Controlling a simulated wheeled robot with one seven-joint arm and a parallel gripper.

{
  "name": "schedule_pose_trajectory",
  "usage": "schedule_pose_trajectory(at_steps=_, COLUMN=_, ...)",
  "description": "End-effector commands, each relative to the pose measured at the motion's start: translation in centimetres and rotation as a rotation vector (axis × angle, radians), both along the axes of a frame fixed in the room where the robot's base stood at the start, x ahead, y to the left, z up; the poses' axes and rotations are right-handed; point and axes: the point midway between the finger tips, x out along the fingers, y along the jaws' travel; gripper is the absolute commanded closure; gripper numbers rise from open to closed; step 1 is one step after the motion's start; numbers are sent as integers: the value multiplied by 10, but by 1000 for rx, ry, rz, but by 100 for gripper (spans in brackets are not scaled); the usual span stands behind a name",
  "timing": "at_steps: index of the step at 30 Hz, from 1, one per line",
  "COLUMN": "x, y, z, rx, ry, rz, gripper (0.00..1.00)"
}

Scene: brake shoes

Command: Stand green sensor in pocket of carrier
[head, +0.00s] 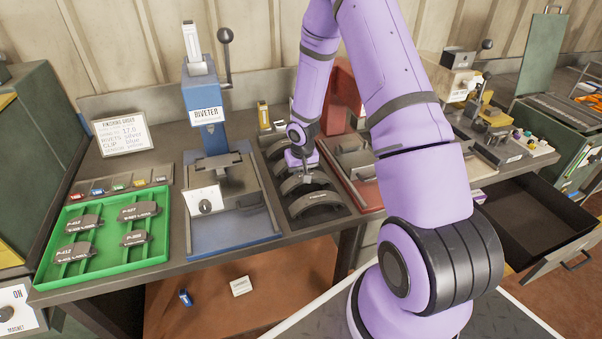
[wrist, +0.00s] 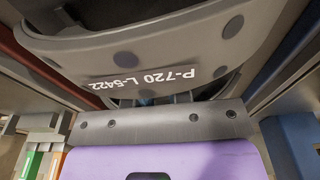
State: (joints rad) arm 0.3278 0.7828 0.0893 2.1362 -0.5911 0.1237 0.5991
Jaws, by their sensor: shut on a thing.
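My gripper (head: 302,166) is low over a dark rack of curved grey brake shoes. The wrist view shows a grey shoe marked P-720 L-5422 (wrist: 150,72) right in front of the gripper, and my gripper (wrist: 172,98) appears shut on its near part. The fingertips are mostly hidden. A small green piece (head: 118,187) sits in a strip of coloured pieces behind the green tray; I cannot tell whether it is the green sensor. Green and orange blocks also show at the lower left of the wrist view. I cannot make out which thing is the carrier or its pocket.
A blue riveter (head: 208,115) stands left of the rack, a red fixture (head: 350,170) right of it. A green tray (head: 165,252) holds several labelled shoes. A blue piece (head: 185,297) and a white block (head: 240,286) lie below the bench. An open drawer (head: 530,215) juts out right.

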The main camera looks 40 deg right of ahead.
Motion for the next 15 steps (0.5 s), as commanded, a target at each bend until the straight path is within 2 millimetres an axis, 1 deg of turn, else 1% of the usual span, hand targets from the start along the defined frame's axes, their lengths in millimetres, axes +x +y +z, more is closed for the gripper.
schedule_pose_trajectory(at_steps=5, x=0, y=0, z=-3, rx=0, ry=1, rz=0, gripper=100)
schedule_pose_trajectory(at_steps=6, x=0, y=0, z=-3, rx=0, ry=0, rz=-1, gripper=75)
schedule_pose_trajectory(at_steps=8, x=0, y=0, z=-2, rx=0, ry=0, rz=0, gripper=61)
schedule_pose_trajectory(at_steps=9, x=0, y=0, z=-2, rx=0, ry=0, rz=0, gripper=56)
schedule_pose_trajectory(at_steps=15, x=0, y=0, z=-2, rx=0, ry=0, rz=0, gripper=56)
